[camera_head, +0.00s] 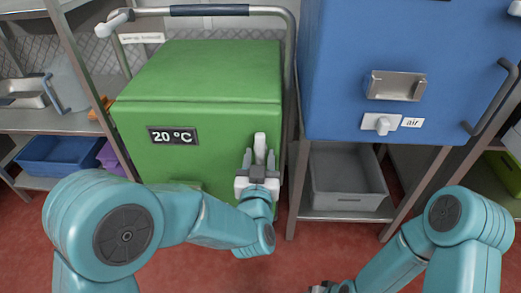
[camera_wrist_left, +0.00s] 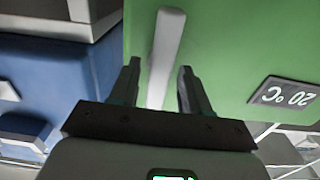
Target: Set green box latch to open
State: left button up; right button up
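The green box (camera_head: 200,90) stands at the centre left, its front bearing a "20 °C" label (camera_head: 172,136). Its pale latch (camera_head: 260,142) is a bar standing upright on the right part of the front in the head view. My left gripper (camera_head: 259,160) is at the latch, fingers pointing toward the box. In the left wrist view, the latch (camera_wrist_left: 168,40) passes between the spread fingers of the left gripper (camera_wrist_left: 159,68), with gaps on both sides. My right gripper is barely visible at the bottom edge of the head view, too cut off to read.
A blue box (camera_head: 345,70) with a metal handle and an "air" label stands to the right. A grey bin (camera_head: 347,180) sits on the shelf below it. A metal rail (camera_head: 292,60) runs around the green box's right side. Shelves stand at left.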

pick_arm(q)
jog(key=s, duration=0.7)
jog(key=shift+a, duration=0.2)
dwell(0.4)
